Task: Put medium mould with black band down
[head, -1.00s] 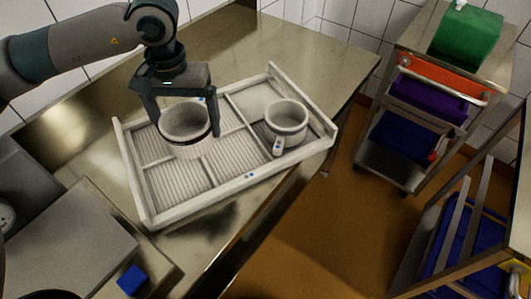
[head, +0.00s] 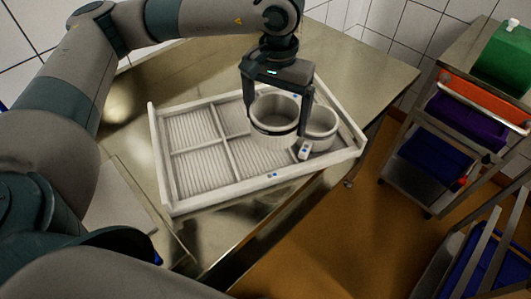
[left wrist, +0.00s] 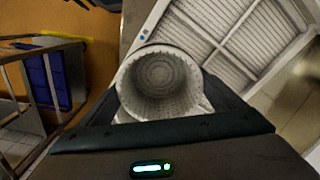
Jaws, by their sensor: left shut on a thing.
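A white round mould with a black band (head: 274,117) is upright in my left gripper (head: 278,112). The gripper is shut on it, one finger at each side. It also shows from above, open and empty, in the left wrist view (left wrist: 158,78). The mould is over the right part of a white divided tray (head: 222,190); I cannot tell how high its base is. A second white mould (head: 322,122) with a small tag stands in the tray's right side, partly hidden behind the held mould. My right gripper is not in view.
The tray lies on a steel table (head: 372,75). Its left compartments are empty. Beyond the table's right edge is brown floor, with a steel trolley (head: 412,187) holding red, purple and blue crates. My left arm covers the left of the head view.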

